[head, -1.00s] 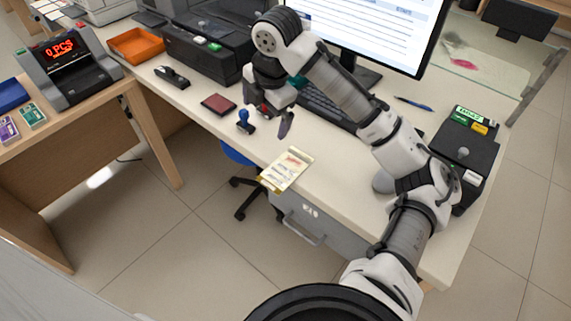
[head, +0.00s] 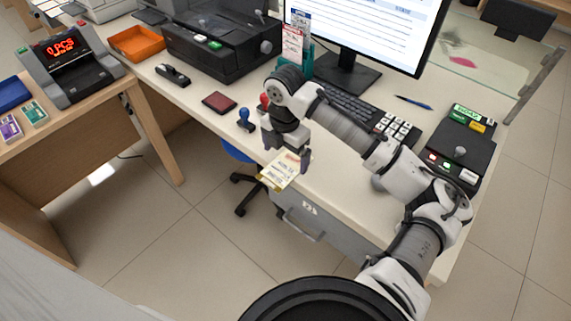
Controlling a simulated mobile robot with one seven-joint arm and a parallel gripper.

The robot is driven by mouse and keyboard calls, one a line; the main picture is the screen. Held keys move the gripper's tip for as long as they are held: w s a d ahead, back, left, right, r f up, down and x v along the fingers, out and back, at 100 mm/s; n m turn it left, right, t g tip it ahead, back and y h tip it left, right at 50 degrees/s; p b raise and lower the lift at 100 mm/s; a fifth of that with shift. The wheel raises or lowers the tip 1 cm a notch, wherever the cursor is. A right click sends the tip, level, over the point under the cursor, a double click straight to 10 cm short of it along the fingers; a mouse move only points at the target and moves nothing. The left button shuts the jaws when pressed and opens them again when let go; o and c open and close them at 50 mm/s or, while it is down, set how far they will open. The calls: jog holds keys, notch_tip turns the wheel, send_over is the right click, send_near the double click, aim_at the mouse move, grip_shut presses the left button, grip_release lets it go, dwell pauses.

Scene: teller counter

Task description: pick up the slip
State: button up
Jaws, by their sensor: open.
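The slip (head: 280,172) is a pale paper with printed lines and a red mark, lying at the front edge of the counter (head: 338,211). A yellowish strip shows along its lower left edge, past the counter's edge. My gripper (head: 285,164) is open and points down over the slip's far part. Its fingers stand on either side of the slip in the picture and partly hide it. I cannot tell whether the fingertips touch it.
A blue stamp (head: 245,119) and dark red pad (head: 219,102) lie to the left. A red-topped object (head: 264,101) stands just behind my gripper. The keyboard (head: 350,108) and monitor (head: 367,30) are behind. A black box (head: 456,153) stands right. A drawer unit (head: 308,222) is below.

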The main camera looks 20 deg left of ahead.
aim_at(286, 167)
jog(key=shift+f, duration=1.5)
jog(key=shift+c, duration=0.5)
jog(key=c, duration=1)
